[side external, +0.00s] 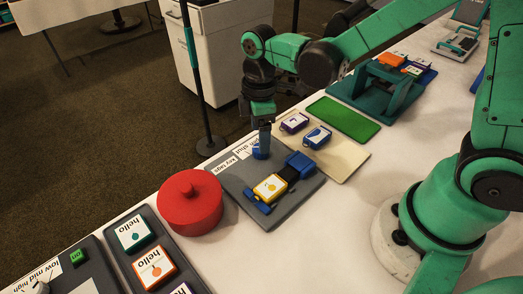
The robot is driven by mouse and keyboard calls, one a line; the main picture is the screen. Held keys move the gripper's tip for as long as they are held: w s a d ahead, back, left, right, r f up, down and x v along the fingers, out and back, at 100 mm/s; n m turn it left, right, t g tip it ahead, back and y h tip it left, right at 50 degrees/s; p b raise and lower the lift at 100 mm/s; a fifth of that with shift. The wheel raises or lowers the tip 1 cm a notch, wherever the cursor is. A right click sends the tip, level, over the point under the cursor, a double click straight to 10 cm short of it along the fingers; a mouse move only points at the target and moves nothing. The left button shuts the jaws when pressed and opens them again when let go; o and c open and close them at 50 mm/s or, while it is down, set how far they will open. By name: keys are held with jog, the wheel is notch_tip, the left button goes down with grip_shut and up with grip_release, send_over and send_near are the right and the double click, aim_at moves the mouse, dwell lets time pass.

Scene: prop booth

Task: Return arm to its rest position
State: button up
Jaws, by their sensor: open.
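My green and black arm reaches from the right over the table. My gripper (263,145) points straight down at the far edge of a grey board (240,193) with printed labels. Its fingers are small here, and their tips are at a blue knob-like piece (260,153) on the board. I cannot tell whether they touch it. On the same board lies a yellow-framed tag (270,187) in front of a black and blue holder (300,164). No object shows lifted in my gripper.
A dark tray (150,225) holds several "hello" badges. To the right are a cream board (338,158) with two tags, a green mat (343,118) and a teal stand (375,92). A dark pole (195,70) rises behind the table.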

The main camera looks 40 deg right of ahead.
jog(key=shift+r, duration=1.05)
jog(key=shift+s+d+r+m, duration=0.1)
jog(key=shift+d+r+m, duration=0.05)
jog(key=shift+r+m, duration=0.15)
jog(key=s+d+r+m+t, duration=0.5)
jog(key=r+m+t, duration=0.1)
jog(key=m, duration=0.5)
jog(key=shift+t, duration=0.7)
